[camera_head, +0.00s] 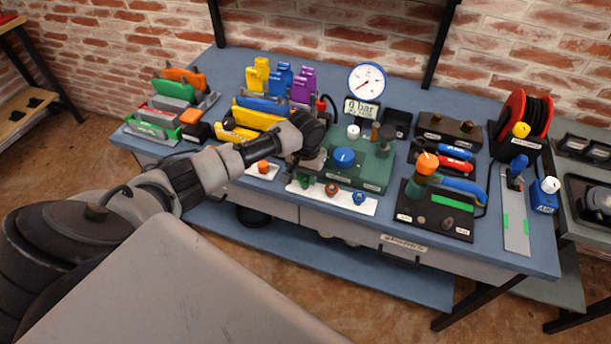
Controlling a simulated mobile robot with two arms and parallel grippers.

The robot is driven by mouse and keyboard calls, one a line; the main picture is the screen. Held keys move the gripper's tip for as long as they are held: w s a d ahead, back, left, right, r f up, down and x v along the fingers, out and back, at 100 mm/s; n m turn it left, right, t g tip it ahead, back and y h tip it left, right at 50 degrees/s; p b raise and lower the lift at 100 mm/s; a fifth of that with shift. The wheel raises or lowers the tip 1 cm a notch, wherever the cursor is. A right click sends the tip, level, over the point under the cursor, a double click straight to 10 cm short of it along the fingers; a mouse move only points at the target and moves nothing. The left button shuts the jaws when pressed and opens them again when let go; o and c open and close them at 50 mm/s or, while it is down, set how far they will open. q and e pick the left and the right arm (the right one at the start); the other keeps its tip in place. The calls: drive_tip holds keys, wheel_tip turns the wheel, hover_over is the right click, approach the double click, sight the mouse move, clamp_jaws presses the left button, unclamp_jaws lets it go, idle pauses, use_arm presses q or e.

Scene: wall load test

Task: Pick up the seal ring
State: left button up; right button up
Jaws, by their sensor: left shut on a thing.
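A white strip (345,203) near the front of the blue bench holds small coloured ring-like pieces: a green one (304,182), a red-brown one (331,189) and a blue one (359,197). Which of them is the seal ring I cannot tell by any label. My left gripper (305,173) points down over the strip's left end, shut at the green piece. The fingers hide part of it, and I cannot tell whether it is clear of the strip. My right gripper is not in view.
A green test block with a blue knob (344,157) stands just right of my left gripper. A pressure gauge (367,81) rises behind it. A black plate (436,210) with an orange-topped part is further right. Coloured holders (178,99) fill the bench's left.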

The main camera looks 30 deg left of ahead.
sight(307, 178)
use_arm(q)
drive_tip(key=shift+r, duration=0.45)
wheel_tip(307, 178, up, 3)
drive_tip(key=shift+d+b, duration=0.1)
drive_tip(key=shift+b, duration=0.2)
drive_tip(key=d+r+b, duration=0.1)
drive_tip(key=d+r, duration=0.5)
drive_tip(key=d, duration=0.5)
drive_tip(key=shift+s+d+r, duration=0.2)
drive_tip(key=shift+d+r, duration=0.05)
drive_tip(key=shift+r, duration=0.1)
